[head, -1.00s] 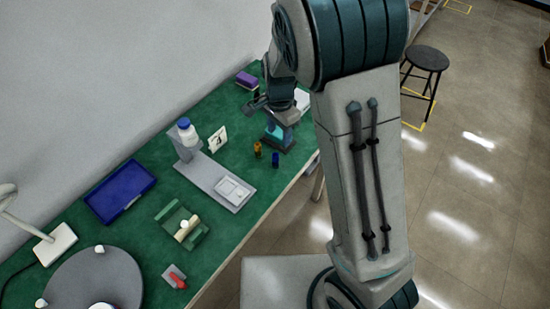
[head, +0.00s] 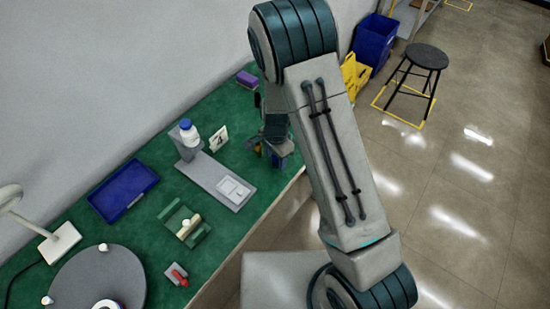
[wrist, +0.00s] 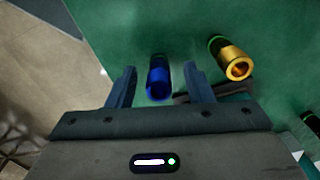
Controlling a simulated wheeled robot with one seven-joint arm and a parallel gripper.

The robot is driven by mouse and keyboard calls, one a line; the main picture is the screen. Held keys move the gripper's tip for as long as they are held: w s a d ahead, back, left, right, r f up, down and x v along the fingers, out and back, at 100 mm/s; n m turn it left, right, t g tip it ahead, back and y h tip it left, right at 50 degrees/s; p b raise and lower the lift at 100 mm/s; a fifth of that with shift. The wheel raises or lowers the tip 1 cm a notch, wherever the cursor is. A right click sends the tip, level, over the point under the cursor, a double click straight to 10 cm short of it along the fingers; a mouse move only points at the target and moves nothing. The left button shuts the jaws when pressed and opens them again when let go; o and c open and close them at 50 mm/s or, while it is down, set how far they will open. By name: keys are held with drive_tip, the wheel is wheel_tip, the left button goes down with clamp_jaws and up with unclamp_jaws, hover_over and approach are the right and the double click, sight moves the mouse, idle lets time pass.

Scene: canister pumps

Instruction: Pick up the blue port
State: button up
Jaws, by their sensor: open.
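The blue port (wrist: 159,77) is a short dark blue cylinder on the green table, near its edge. In the wrist view it lies between the two spread fingers of my gripper (wrist: 161,88), with a gap on either side. My gripper is open, and the fingers point toward the port. In the head view, my gripper (head: 271,150) is low over the table's right end, and my arm hides much of it. Whether the fingers are down at the port's height is hard to tell.
A gold port (wrist: 231,59) stands right of the blue one in the wrist view. A dark flat object (wrist: 215,92) lies behind the right finger. In the head view, a grey stand (head: 215,180) with a blue-capped bottle (head: 189,132) and a number card (head: 218,138) are to the left.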

drive_tip(key=shift+f, duration=0.35)
clamp_jaws()
drive_tip(key=shift+r, duration=0.15)
